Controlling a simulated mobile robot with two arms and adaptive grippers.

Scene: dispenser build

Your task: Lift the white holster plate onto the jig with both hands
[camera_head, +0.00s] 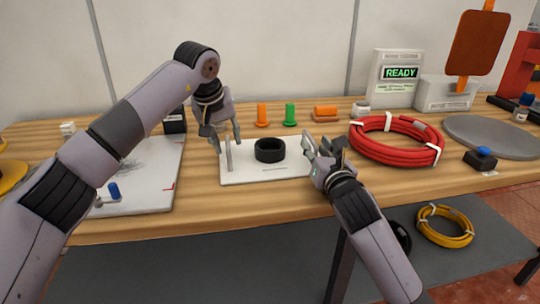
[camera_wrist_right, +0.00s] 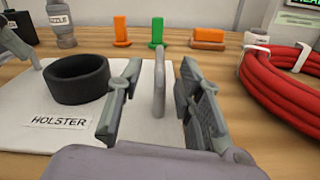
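The white holster plate (camera_head: 262,176) lies flat on the wooden table, with a black ring (camera_head: 270,150) on it and an upright post near each side. In the right wrist view its label (camera_wrist_right: 60,122) reads HOLSTER. My left gripper (camera_head: 226,142) points down at the left post (camera_head: 229,155), its fingers apart; contact is unclear. My right gripper (camera_wrist_right: 160,98) is open, with the right post (camera_wrist_right: 160,88) between its fingers and gaps on both sides. A pale board with red corner marks (camera_head: 150,190), perhaps the jig, lies to the left, partly behind my left arm.
Orange and green parts (camera_head: 290,114) stand behind the plate. A red hose coil (camera_head: 397,141) lies close to the right of my right gripper. A blue-topped peg (camera_head: 114,190) sits at the board's front. A READY display (camera_head: 401,73) stands at the back.

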